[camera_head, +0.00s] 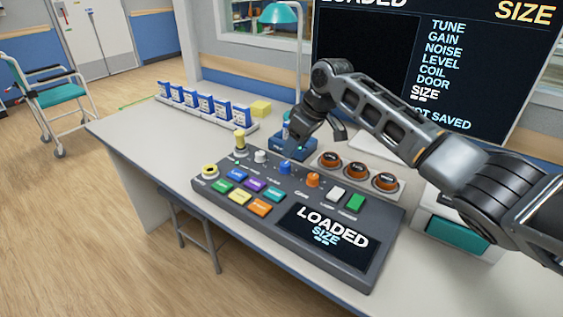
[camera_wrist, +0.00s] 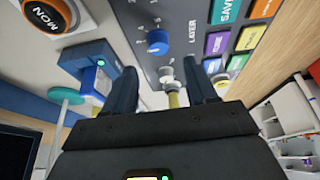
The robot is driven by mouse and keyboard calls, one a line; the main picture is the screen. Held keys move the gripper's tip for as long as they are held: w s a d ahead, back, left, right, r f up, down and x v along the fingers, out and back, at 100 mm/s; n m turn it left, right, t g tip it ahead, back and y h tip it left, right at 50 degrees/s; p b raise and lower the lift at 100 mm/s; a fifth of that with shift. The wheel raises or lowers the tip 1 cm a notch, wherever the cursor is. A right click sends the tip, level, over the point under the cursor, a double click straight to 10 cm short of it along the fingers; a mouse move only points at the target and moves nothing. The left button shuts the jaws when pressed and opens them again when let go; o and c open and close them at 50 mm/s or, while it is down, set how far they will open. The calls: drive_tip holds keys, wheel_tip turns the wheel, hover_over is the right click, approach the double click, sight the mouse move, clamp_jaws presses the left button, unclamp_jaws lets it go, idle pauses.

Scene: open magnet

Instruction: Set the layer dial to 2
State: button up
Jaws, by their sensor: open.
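The layer dial is a blue knob (camera_head: 285,168) in the row of knobs along the back of the grey console (camera_head: 212,190). In the wrist view the blue knob (camera_wrist: 158,42) has the word LAYER beside it and small marks around it. Its pointer setting is too small to read. My gripper (camera_head: 312,138) is above and behind the console's back edge, apart from the dial. In the wrist view my gripper (camera_wrist: 163,75) has its fingers spread and nothing held. A whitish knob (camera_wrist: 168,72) shows between the fingers, with the blue dial beyond them.
A yellow-topped stick (camera_head: 239,140), a white knob (camera_head: 260,156) and an orange knob (camera_head: 313,180) flank the dial. Orange round buttons (camera_head: 384,181) sit to the right. A blue holder (camera_head: 283,149) stands behind the console. The console screen reads LOADED, SIZE.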

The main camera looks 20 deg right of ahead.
sight(286, 164)
drive_tip(key=shift+x, duration=3.8)
drive_tip(key=shift+w, duration=0.15)
drive_tip(key=shift+c, duration=0.3)
drive_tip(key=c, duration=1)
